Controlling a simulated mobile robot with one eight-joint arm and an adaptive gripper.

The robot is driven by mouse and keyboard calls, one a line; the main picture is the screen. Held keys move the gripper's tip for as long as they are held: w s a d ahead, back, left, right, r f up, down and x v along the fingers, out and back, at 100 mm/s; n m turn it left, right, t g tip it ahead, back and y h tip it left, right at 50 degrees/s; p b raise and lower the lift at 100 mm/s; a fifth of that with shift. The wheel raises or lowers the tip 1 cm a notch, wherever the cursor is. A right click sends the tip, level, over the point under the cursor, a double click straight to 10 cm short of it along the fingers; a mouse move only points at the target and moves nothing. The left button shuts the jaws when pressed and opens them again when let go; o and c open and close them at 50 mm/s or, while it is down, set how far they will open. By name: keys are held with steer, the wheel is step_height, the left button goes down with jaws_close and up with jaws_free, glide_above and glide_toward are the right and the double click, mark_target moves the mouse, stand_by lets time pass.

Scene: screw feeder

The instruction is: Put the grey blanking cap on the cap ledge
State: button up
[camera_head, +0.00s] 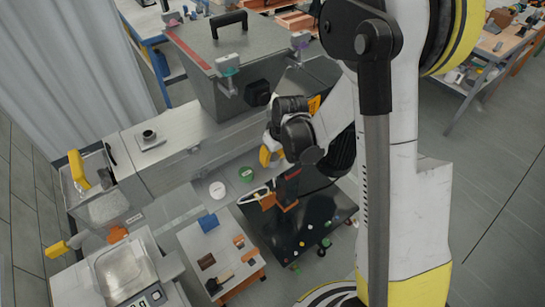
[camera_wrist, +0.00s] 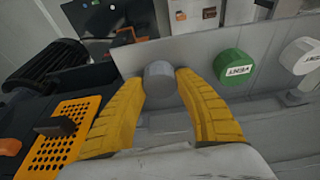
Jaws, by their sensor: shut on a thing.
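The grey blanking cap (camera_wrist: 160,82) is a short grey cylinder between the yellow fingers of my gripper (camera_wrist: 160,85) in the wrist view. The fingers are shut on it, one on each side. In the head view my gripper (camera_head: 269,156) is above the grey machine's front, right of a green cap; the grey cap cannot be made out there. A pale grey ledge-like surface (camera_wrist: 225,115) runs below the caps in the wrist view; I cannot tell for sure that it is the cap ledge, nor whether the held cap touches anything.
A green cap (camera_wrist: 235,66) with a printed label and a white cap (camera_wrist: 300,56) stand to the right of my gripper. An orange perforated plate (camera_wrist: 65,135) and a dark ribbed motor (camera_wrist: 45,70) are on the left. A grey hopper (camera_head: 235,75) rises behind my arm.

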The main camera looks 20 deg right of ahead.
steer(key=shift+f, duration=0.2)
steer(key=o, duration=0.9)
steer(key=shift+o, duration=0.2)
steer(key=shift+r, duration=0.15)
steer(key=shift+r+p, duration=0.2)
steer(key=shift+p, duration=0.1)
steer(key=p+v, duration=0.2)
steer(key=v, duration=1)
steer(key=s+r+m+t, duration=0.1)
steer(key=s+r+t, duration=0.1)
steer(key=s+r, duration=0.4)
steer(key=s+a+r+m+t+h, duration=0.1)
steer(key=s+r, duration=0.4)
steer(key=s, duration=0.5)
steer(key=shift+s+r+m+t, duration=0.4)
steer(key=shift+m+t, duration=0.1)
steer(key=shift+m, duration=0.3)
